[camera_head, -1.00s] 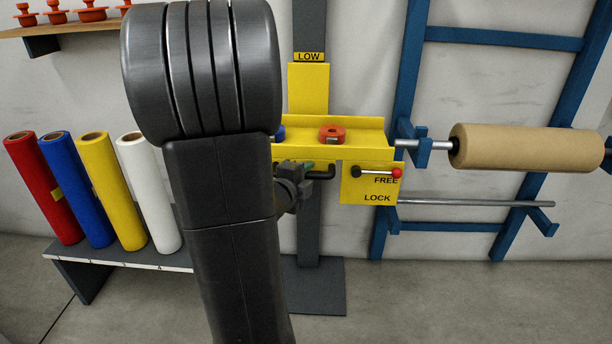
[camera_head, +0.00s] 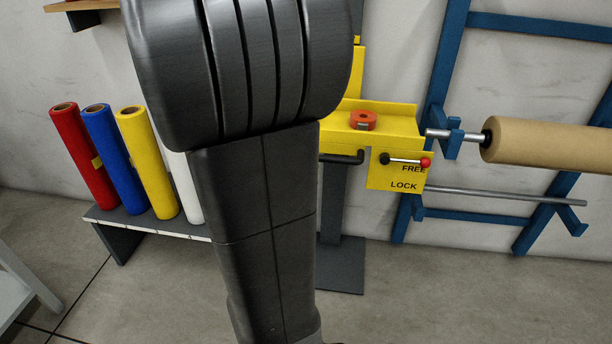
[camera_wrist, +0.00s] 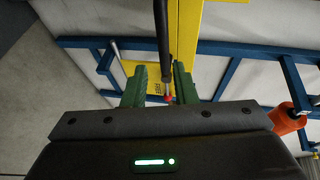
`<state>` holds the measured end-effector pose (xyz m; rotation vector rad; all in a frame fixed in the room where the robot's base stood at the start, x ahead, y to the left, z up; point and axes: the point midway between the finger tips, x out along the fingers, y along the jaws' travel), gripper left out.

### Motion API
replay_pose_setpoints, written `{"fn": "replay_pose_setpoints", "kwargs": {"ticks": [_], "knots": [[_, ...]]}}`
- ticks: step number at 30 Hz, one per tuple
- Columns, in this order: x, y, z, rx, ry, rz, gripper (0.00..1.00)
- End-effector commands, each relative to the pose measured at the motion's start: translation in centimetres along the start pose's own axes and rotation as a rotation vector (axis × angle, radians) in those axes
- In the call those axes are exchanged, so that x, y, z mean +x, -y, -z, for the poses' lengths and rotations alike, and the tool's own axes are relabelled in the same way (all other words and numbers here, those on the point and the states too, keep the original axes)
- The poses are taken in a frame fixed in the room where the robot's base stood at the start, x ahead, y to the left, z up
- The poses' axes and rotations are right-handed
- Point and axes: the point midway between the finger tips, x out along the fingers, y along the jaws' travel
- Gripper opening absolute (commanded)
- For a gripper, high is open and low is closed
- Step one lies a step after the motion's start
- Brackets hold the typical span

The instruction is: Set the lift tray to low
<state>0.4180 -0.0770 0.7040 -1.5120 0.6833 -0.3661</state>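The yellow lift tray (camera_head: 385,122) is on a post by the wall, partly behind my arm. A dark bent handle (camera_head: 345,158) sticks out below its front edge. The yellow plate (camera_head: 392,178) below it reads FREE and LOCK. Its lever (camera_head: 405,160), with a red knob, lies level beside FREE. My gripper (camera_wrist: 161,85) shows green fingers apart in the wrist view and is hidden behind my arm in the head view. A dark bar (camera_wrist: 162,35) reaches down toward the gap between the fingers; I cannot tell if they touch it. The LOW sign is hidden.
An orange item (camera_head: 363,120) sits on the tray. A brown roll (camera_head: 548,146) on a blue frame (camera_head: 447,70) stands right. Red, blue, yellow and white rolls stand on a low grey bench (camera_head: 135,223) at left. The floor in front is clear.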

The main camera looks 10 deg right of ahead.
Motion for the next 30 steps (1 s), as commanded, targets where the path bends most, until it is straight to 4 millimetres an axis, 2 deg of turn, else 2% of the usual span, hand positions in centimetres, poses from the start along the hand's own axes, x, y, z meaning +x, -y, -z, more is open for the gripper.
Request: {"fn": "replay_pose_setpoints", "kwargs": {"ticks": [6, 20, 26, 30], "knots": [[-1.2, 0.0, 0.0, 0.0, 0.0, 0.0, 0.25], [-1.3, 0.0, 0.0, 0.0, -0.001, 0.0, 0.25], [-0.7, -0.1, 0.0, 0.001, -0.001, 0.0, 0.25], [0.7, -0.2, 0.1, 0.001, -0.004, 0.0, 0.25]]}}
